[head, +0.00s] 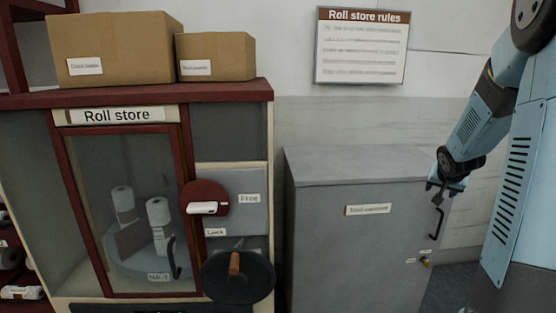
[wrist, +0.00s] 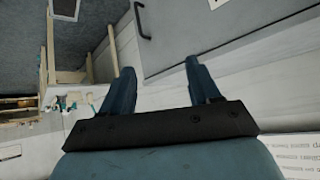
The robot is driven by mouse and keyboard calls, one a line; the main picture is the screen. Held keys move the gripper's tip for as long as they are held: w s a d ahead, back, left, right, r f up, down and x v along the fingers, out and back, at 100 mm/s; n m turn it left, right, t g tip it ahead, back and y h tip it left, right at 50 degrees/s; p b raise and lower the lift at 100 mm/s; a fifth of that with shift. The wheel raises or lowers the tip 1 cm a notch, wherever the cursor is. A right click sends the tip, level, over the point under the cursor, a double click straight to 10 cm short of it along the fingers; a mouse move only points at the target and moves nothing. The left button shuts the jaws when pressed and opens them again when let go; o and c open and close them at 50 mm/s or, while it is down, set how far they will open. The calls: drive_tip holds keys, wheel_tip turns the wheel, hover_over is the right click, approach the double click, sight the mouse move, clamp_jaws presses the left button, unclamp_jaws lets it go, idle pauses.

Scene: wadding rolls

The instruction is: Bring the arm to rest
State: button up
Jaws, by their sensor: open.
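My arm (head: 478,120) hangs down at the right side of the head view, bent, with its blue links beside my body. My gripper (head: 443,190) points downward by the upper right corner of the grey cabinet, near the cabinet's dark handle. In the wrist view my gripper (wrist: 158,68) shows two blue fingers set wide apart with nothing between them. The view does not show whether the gripper touches the cabinet, but a gap appears in the wrist view.
A grey cabinet (head: 345,240) with a handle (head: 437,222) stands close to my gripper. Left of it is the roll store (head: 118,115), its glass door (head: 110,190) closed over white rolls, with a dark round wheel (head: 237,277). Boxes (head: 112,50) sit on top.

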drive_tip(key=s+a+r+n+g+y, duration=0.1)
drive_tip(key=s+a+r, duration=0.4)
drive_tip(key=s+a, duration=0.8)
drive_tip(key=s+a+r+n+g+y, duration=0.1)
drive_tip(key=s+a+r+n+y, duration=0.2)
drive_tip(key=s+a, duration=1)
drive_tip(key=s+r+n, duration=0.2)
drive_tip(key=s+r, duration=0.1)
drive_tip(key=s, duration=0.1)
drive_tip(key=shift+s+a+n, duration=0.3)
drive_tip(key=shift+s, duration=0.05)
